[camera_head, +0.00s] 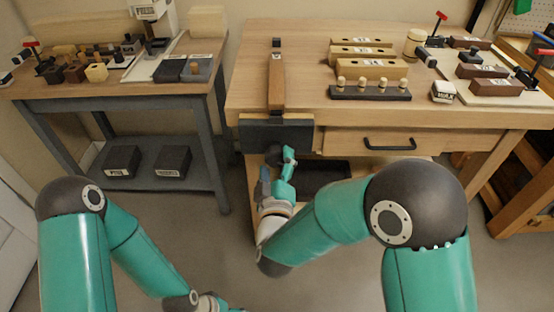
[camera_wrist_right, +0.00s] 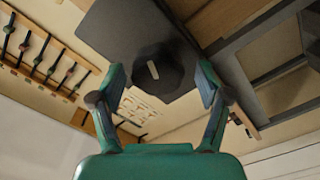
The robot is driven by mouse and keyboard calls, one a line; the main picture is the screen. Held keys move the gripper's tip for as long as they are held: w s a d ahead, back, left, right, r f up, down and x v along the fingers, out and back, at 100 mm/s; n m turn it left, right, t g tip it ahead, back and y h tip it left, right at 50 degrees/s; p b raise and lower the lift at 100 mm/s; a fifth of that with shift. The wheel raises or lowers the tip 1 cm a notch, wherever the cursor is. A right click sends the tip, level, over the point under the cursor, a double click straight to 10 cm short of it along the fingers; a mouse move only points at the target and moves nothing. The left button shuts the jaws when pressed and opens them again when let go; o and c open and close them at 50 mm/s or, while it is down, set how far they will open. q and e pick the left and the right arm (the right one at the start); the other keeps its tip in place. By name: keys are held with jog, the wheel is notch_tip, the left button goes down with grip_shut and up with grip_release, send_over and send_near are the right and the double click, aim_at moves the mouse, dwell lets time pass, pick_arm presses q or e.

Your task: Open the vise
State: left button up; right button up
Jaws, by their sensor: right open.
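The vise is at the front left edge of the wooden workbench, with a dark grey jaw plate (camera_head: 262,134) that also shows in the right wrist view (camera_wrist_right: 125,35). A dark round knob (camera_wrist_right: 158,76) with a pale mark sits in front of the plate. My right gripper (camera_head: 277,170) is below and in front of the jaw plate. In the right wrist view my right gripper (camera_wrist_right: 160,90) is open, its fingers on either side of the knob; I cannot tell whether they touch it. My left arm shows at the lower left, its gripper outside the picture.
A long wooden block (camera_head: 276,84) lies on the bench behind the jaw plate. Wooden blocks, a dark peg rack (camera_head: 370,92) and red-handled tools stand further right. A drawer with a black handle (camera_head: 389,144) is right of the vise. A side table (camera_head: 120,91) stands left.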

jog(key=shift+s, duration=0.1)
pick_arm(q)
jog(key=shift+f+b, duration=0.8)
pick_arm(e)
jog(key=s, duration=0.6)
jog(key=shift+s, duration=0.4)
jog(key=shift+r, duration=0.1)
